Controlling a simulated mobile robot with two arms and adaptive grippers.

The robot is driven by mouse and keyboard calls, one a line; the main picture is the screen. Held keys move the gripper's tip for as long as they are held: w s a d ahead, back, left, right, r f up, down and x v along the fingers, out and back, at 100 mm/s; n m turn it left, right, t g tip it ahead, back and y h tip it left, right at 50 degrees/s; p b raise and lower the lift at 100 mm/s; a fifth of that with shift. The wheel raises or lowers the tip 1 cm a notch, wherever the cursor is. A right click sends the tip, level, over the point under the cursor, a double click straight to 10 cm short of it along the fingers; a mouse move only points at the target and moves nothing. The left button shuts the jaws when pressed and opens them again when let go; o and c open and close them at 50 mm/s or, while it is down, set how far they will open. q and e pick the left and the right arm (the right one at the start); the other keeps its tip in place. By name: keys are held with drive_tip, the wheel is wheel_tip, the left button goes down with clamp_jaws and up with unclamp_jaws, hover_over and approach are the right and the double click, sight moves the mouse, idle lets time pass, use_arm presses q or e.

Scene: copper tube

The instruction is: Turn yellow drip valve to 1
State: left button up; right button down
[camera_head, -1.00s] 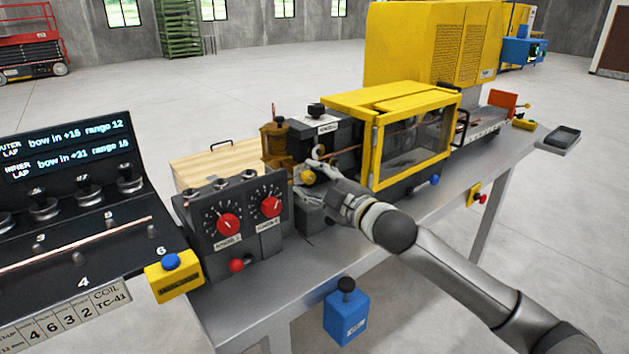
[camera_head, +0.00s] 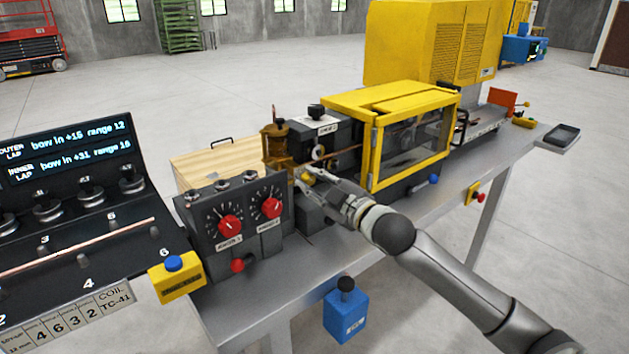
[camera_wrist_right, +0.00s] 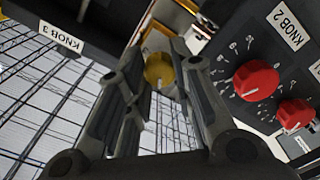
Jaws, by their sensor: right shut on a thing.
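The yellow drip valve (camera_wrist_right: 158,70) shows as a round yellow knob between the fingertips in the right wrist view. My right gripper (camera_wrist_right: 164,62) is shut on it, with one finger on each side. In the head view my right gripper (camera_head: 308,174) reaches in from the lower right to the front of the dark machine block, beside the brass-coloured pot (camera_head: 275,143). The fingers mostly cover the valve there, and its scale or the number it points to cannot be read. My left gripper is not in view.
Left of the gripper stands a grey box with two red knobs (camera_head: 230,224), close to the fingers. A yellow-framed guard (camera_head: 375,150) stands to the right. A blue box (camera_head: 346,312) hangs at the bench's front edge. The grey bench top (camera_head: 262,295) in front is clear.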

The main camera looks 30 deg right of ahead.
drive_tip(key=c, duration=1.2)
unclamp_jaws()
drive_tip(key=s+d, duration=0.1)
drive_tip(key=s, duration=1.1)
